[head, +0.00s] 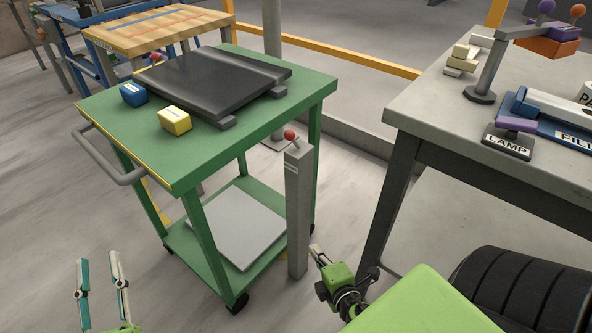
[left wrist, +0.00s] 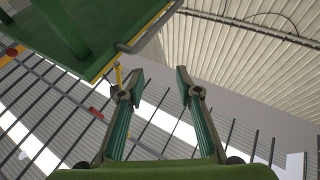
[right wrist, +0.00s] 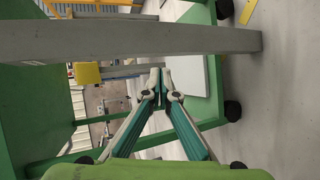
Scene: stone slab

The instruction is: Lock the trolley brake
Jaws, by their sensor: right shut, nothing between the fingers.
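The green trolley (head: 320,88) stands at the left centre in the head view, with a grey push handle (head: 100,158) on its left side. A grey post (head: 298,220) stands upright against its near right corner. A short lever with a red knob (head: 289,134) tilts up to the left on its top; the small label below is unreadable. My right gripper (head: 314,249) is shut and empty, low beside the post. In the right wrist view its fingertips (right wrist: 160,73) are below the grey post (right wrist: 150,38). My left gripper (head: 97,260) is open and empty, at the lower left.
The trolley top carries a black plate (head: 205,80), a blue block (head: 133,94) and a yellow block (head: 175,120). A grey table (head: 440,120) with a lamp-labelled lever base (head: 508,142) stands at right. A wooden-topped table (head: 150,32) is behind. Floor at left is clear.

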